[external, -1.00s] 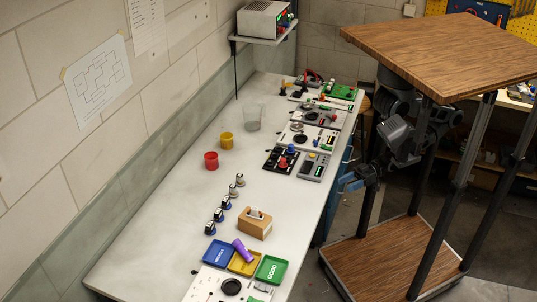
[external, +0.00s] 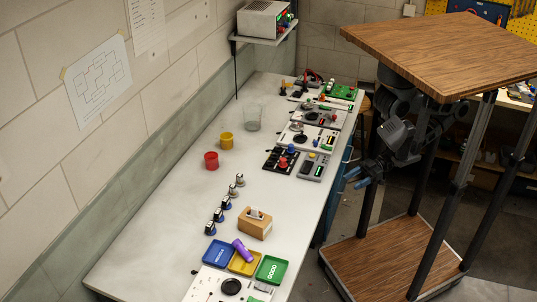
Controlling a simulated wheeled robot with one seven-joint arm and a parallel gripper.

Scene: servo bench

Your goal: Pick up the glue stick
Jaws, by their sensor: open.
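The glue stick looks to be the purple cylinder (external: 241,250) lying tilted across the yellow tray (external: 236,266) at the near end of the bench. My gripper (external: 356,180) has blue fingertips and is open and empty. It hangs off the right side of the bench, under the wooden top, well away from the purple cylinder. The gap between the fingers is small in this view.
A blue tray (external: 219,252) and a green tray (external: 271,269) flank the yellow one. A wooden tissue-like box (external: 255,224) stands just behind. Several small knobs, a red cup (external: 211,160), a yellow cup (external: 226,141) and electronic boards occupy the white bench (external: 170,238). Its left front is clear.

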